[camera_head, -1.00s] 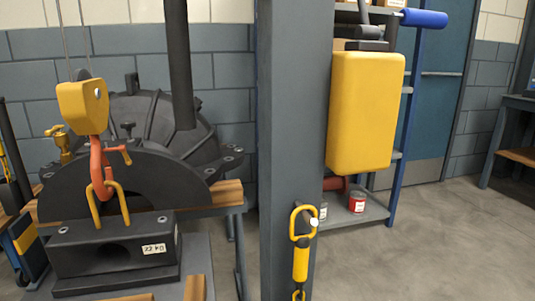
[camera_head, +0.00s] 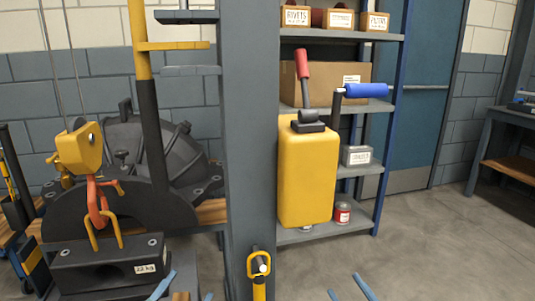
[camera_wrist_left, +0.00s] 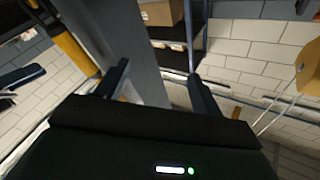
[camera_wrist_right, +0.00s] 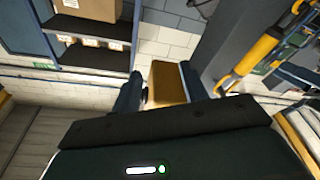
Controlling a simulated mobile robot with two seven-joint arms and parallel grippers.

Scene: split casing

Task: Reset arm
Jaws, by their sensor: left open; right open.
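My left gripper (camera_head: 185,291) shows only as two blue-grey fingertips at the bottom edge of the head view. In the left wrist view its two dark fingers (camera_wrist_left: 160,88) stand apart with nothing held. My right gripper (camera_head: 349,291) also shows as two fingertips at the bottom edge, right of the grey column. In the right wrist view its fingers (camera_wrist_right: 161,85) are apart. A yellow-brown block (camera_wrist_right: 168,82) shows between them, seemingly beyond the fingers; I cannot tell its distance. Both arms are otherwise outside the head view.
A grey column (camera_head: 248,130) stands mid-view, with a yellow hoist control box (camera_head: 307,180) beside it. At left, a yellow hook block (camera_head: 78,148) hangs over a dark 22 kg weight (camera_head: 110,268) near the dark casing (camera_head: 165,150).

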